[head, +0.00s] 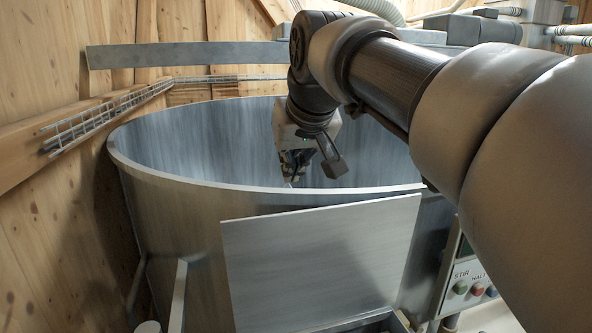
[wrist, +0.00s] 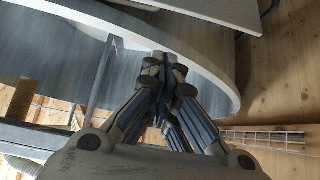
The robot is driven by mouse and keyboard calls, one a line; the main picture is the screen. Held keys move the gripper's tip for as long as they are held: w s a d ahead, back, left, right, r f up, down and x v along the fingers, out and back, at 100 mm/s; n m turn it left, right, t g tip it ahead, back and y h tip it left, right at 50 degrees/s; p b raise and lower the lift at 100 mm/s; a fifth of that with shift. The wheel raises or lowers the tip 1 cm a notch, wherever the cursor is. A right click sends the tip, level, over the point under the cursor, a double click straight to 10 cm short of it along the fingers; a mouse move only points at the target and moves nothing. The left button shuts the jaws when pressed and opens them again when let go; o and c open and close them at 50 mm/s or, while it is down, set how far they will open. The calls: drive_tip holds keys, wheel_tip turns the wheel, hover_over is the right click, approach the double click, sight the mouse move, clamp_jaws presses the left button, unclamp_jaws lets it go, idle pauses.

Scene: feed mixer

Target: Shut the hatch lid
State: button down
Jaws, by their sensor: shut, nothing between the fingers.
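The hatch lid (head: 320,262) looks like a flat grey metal plate in front of the mixer drum (head: 185,215), its upper edge just below the drum's rim and slightly slanted. Its hinge and the opening are not visible. An edge of a flat plate, likely the lid, shows at the top of the wrist view (wrist: 215,9). My gripper (head: 290,178) is over the drum's mouth, beyond the near rim and apart from the lid in the head view. In the wrist view my gripper (wrist: 165,65) is shut and empty, its fingertips in front of the pale rim.
A control panel (head: 475,283) with STIR and HALT buttons is at lower right. A wire cable tray (head: 110,115) runs along the wooden wall at left. A flat metal bar (head: 185,54) crosses behind the drum. My arm covers the right side.

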drive_tip(key=x, duration=0.9)
drive_tip(key=shift+w+a+f, duration=0.1)
drive_tip(key=shift+w+f, duration=0.05)
drive_tip(key=shift+f, duration=0.25)
drive_tip(key=s, duration=0.2)
drive_tip(key=s+d, duration=0.1)
drive_tip(key=s, duration=0.1)
drive_tip(key=shift+s+f+b, duration=0.1)
drive_tip(key=shift+b, duration=0.45)
